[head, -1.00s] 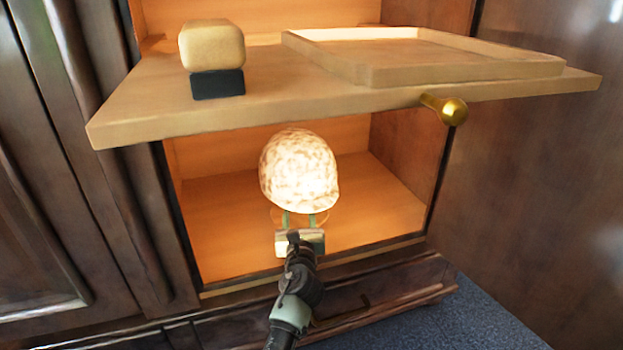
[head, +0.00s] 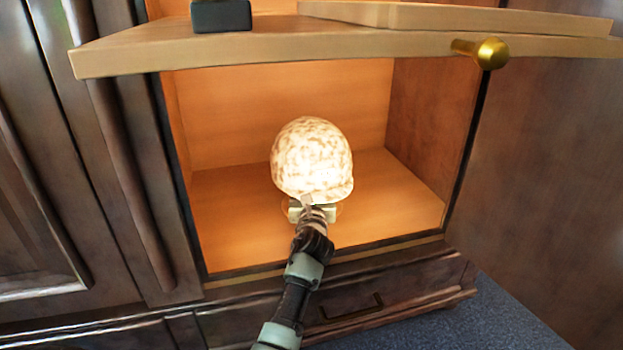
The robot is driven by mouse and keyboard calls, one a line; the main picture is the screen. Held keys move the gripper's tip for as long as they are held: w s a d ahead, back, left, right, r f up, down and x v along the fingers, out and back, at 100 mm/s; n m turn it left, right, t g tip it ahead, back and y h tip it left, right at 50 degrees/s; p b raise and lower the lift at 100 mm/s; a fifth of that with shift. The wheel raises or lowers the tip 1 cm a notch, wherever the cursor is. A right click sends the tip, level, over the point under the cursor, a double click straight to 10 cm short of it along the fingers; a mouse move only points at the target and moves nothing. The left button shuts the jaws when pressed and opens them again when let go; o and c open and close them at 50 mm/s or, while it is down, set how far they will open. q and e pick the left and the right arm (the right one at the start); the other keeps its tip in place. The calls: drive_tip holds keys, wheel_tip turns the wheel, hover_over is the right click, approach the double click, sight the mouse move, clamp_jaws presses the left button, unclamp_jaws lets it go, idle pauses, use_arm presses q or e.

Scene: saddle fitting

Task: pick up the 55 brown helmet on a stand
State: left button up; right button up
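The helmet (head: 312,157), a mottled cream-and-brown rounded shell, is inside the lit lower compartment of the cabinet. It looks upright above the compartment floor. Its stand is mostly hidden; a thin ring, perhaps its base, shows just below the helmet. One arm comes up from the bottom, leaning in from the left, and I take it as my left. Its gripper (head: 311,204) is at the helmet's lower front edge. The fingertips are hidden by the wrist and the helmet, so contact and grip cannot be told. My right gripper is not in view.
A wooden shelf panel (head: 300,50) juts out above the compartment, with a brass knob (head: 491,53), a dark block (head: 221,15) and a shallow tray (head: 450,17). The compartment floor (head: 395,205) is clear around the helmet. A drawer (head: 370,300) lies below.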

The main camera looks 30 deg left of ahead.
use_arm(q)
clamp_jaws()
idle(1.2)
drive_tip(key=shift+r, duration=0.1)
